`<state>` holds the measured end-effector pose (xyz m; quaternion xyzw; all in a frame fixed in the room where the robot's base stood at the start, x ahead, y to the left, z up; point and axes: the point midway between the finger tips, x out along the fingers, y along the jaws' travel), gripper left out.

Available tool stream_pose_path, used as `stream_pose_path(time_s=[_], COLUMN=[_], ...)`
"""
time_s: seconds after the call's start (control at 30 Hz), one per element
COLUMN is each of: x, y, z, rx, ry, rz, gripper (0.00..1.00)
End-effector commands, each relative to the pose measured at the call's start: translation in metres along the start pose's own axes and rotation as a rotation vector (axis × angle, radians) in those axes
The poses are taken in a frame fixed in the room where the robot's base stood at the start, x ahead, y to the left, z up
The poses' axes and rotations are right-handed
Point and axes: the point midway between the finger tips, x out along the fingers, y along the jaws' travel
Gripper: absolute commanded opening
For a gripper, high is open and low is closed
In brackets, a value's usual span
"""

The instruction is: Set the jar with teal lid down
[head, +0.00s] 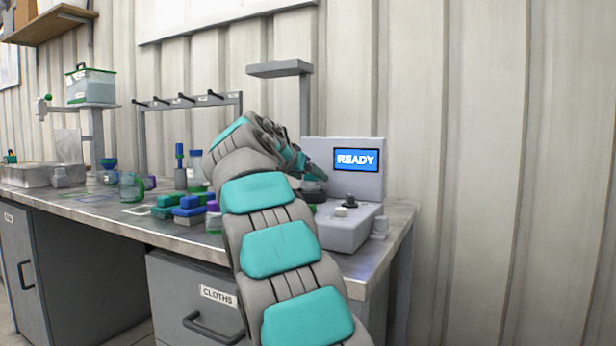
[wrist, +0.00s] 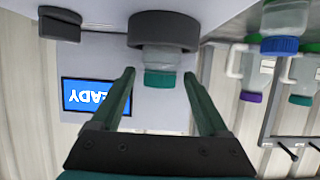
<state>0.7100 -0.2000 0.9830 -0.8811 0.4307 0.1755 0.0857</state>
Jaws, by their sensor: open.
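The jar with teal lid (wrist: 160,78) shows in the wrist view, where the picture is upside down. Its clear body sits in a dark grey ring (wrist: 163,30) on the grey machine. My gripper (wrist: 160,88) is open, with one teal finger on each side of the lid and visible gaps between. In the head view my gripper (head: 304,168) is over the machine (head: 345,232), and my arm mostly hides it. I cannot make out the jar there.
The machine's screen (head: 356,159) reads READY. A dark knob (head: 349,200) stands on the machine. Jars with blue (wrist: 280,45), purple (wrist: 251,97) and green (wrist: 301,100) lids stand to one side. A hook rack (head: 190,100) rises behind the bench.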

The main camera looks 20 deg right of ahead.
Motion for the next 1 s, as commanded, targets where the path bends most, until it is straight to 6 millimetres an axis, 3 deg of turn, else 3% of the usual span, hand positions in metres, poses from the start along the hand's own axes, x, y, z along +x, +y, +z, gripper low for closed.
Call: stream_pose_path(time_s=[0.27, 0.37, 0.8, 1.0], x=[-0.003, -0.013, -0.098, -0.120], y=[0.000, 0.000, 0.000, 0.000], z=[-0.006, -0.004, -0.004, -0.004], rx=[0.000, 0.000, 0.002, 0.001], ry=[0.000, 0.002, 0.003, 0.000], rz=[0.000, -0.001, -0.001, -0.001], gripper=[0.78, 0.78, 0.78, 0.78])
